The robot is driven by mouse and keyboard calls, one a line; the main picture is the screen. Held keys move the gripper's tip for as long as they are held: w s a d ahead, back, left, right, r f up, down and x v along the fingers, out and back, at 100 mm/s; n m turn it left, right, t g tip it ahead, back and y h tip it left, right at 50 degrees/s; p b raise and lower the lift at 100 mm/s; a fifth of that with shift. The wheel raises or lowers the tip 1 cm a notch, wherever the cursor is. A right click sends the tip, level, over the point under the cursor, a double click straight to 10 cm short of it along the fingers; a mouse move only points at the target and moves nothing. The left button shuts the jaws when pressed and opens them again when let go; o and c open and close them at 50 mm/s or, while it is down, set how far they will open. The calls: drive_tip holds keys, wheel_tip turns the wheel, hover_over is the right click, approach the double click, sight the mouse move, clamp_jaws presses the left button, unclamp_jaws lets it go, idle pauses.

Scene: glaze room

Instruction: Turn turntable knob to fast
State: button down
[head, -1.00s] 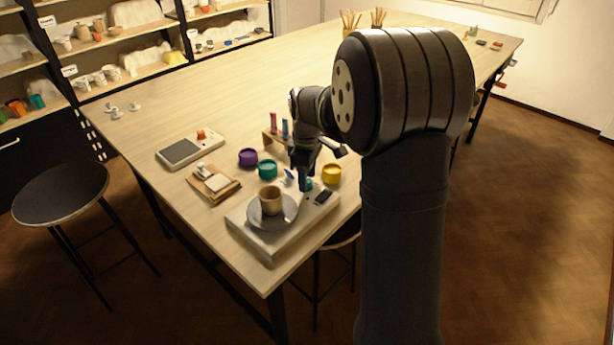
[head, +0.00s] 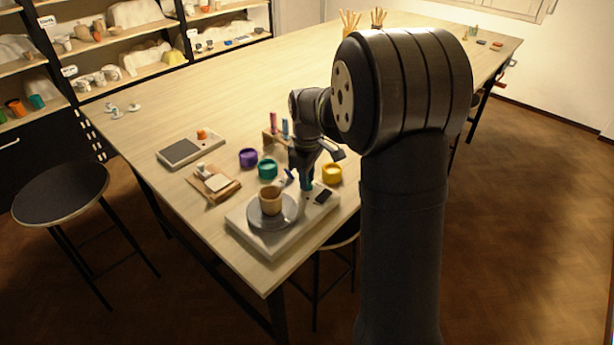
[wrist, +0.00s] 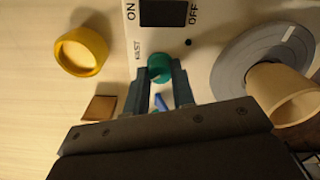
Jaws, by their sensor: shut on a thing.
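The turntable's pale base (head: 262,240) stands near the table's front corner, with a grey disc (head: 288,216) bearing a tan cup (head: 270,200). In the wrist view, the teal knob (wrist: 160,66) sits on the base, with "FAST" printed to its left and a dark ON/OFF switch (wrist: 163,13) above it. My gripper (wrist: 160,72) is shut on the knob, one finger at each side. In the head view my gripper (head: 306,186) reaches down to the base and mostly hides the knob. The knob's pointer mark cannot be made out.
A yellow jar (head: 332,173) stands close to the gripper; teal (head: 268,169) and purple (head: 248,158) jars stand behind the turntable. A small blue piece (wrist: 161,102) shows between my fingers. A scale (head: 190,150) lies farther left.

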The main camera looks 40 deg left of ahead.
drive_tip(key=m, duration=0.7)
drive_tip(key=shift+m, duration=0.4)
drive_tip(key=m, duration=0.3)
drive_tip(key=shift+m, duration=2.1)
drive_tip(key=c, duration=1.2)
unclamp_jaws()
drive_tip(key=shift+r, duration=0.1)
wheel_tip(320, 180, up, 17)
